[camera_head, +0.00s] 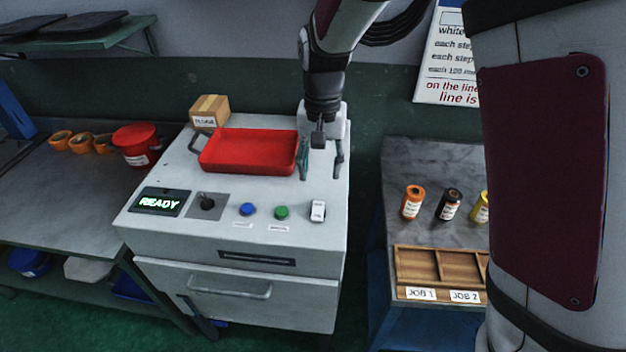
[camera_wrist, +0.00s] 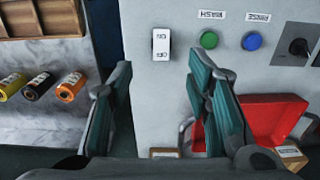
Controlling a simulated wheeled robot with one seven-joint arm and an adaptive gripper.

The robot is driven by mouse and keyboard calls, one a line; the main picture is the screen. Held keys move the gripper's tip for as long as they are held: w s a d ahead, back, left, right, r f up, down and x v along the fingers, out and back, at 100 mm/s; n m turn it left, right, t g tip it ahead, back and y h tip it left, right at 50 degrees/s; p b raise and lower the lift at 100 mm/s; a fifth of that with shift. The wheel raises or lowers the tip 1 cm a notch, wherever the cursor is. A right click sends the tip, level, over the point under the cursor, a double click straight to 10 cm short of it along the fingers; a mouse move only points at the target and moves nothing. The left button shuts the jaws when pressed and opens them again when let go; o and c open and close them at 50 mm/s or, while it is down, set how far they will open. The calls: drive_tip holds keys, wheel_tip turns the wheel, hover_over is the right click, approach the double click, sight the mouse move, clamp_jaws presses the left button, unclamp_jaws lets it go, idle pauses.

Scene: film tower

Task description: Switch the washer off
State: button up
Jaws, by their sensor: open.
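The washer (camera_head: 240,255) is a pale grey machine with a sloped front panel, and its display (camera_head: 159,202) glows READY. A white rocker switch (camera_head: 318,211) sits at the panel's right end. It also shows in the wrist view (camera_wrist: 161,46), with ON and OFF lettering upside down; I cannot tell which side is pressed. My gripper (camera_head: 321,173) is open and empty, pointing down above the washer top, behind the switch and right of the red tray. In the wrist view the gripper (camera_wrist: 161,80) has its fingers apart, with the switch beyond the gap between them.
A blue button (camera_head: 247,209), a green button (camera_head: 281,212) and a dark knob (camera_head: 207,203) line the panel left of the switch. A red tray (camera_head: 247,152) and a small box (camera_head: 209,111) stand on top. Film canisters (camera_head: 412,203) stand on the right bench.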

sight(317, 216)
drive_tip(key=f, duration=0.7)
drive_tip(key=f+p, duration=0.1)
drive_tip(key=f, duration=0.6)
drive_tip(key=shift+w+a+f+p, duration=0.15)
drive_tip(key=shift+a+f+p, duration=0.05)
drive_tip(key=shift+f+p, duration=0.15)
drive_tip(key=shift+c, duration=0.6)
clamp_jaws()
